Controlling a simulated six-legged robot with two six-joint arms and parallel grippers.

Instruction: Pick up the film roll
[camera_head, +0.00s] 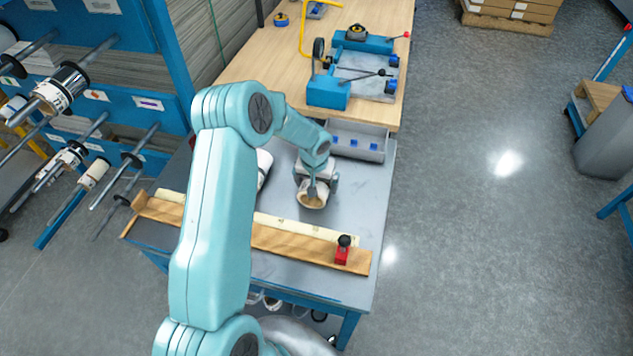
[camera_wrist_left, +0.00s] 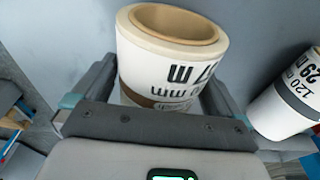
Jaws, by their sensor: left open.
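A white film roll (camera_wrist_left: 165,62) with black lettering, a brown band and a tan core stands between the fingers of my left gripper (camera_wrist_left: 158,92) in the left wrist view. The fingers are open, one on each side of it; whether either touches it I cannot tell. In the head view the left gripper (camera_head: 315,186) is low over the grey table, and the roll's tan core end (camera_head: 312,201) shows just below it. A second white roll (camera_wrist_left: 290,98) with a grey band lies to the right in the wrist view. My right gripper is not in view.
A wooden strip (camera_head: 300,246) with a red clamp (camera_head: 342,250) runs along the near side of the grey table. A grey bin (camera_head: 358,142) and a blue machine (camera_head: 330,90) stand farther back. A rack with rolls on rods (camera_head: 62,88) is at left.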

